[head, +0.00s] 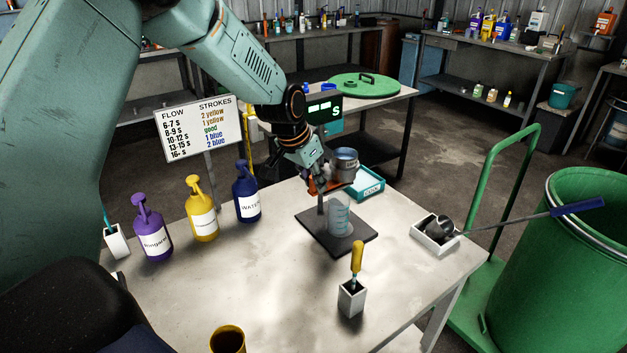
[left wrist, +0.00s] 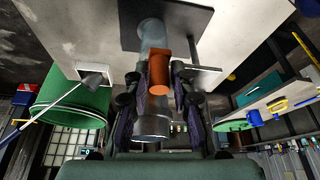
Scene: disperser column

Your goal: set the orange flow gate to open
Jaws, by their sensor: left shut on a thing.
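The orange flow gate (head: 318,187) is at the metal flow cup (head: 345,163) on a dark stand (head: 322,240). In the left wrist view the orange gate (left wrist: 159,73) shows as a blunt orange piece between my fingers. My left gripper (head: 318,178) reaches down from above and is shut on the gate; it also shows in the left wrist view (left wrist: 157,85). A clear beaker (head: 341,218) stands on the stand's base below the cup. The gripper hides part of the gate, and I cannot tell its exact setting. My right gripper is not in view.
Purple (head: 152,230), yellow (head: 201,210) and blue (head: 246,193) pump bottles stand at the table's left. A white holder with a yellow-handled tool (head: 352,297) is in front, and a tray with a ladle (head: 436,236) is at the right. A teal tray (head: 366,184) lies behind the stand.

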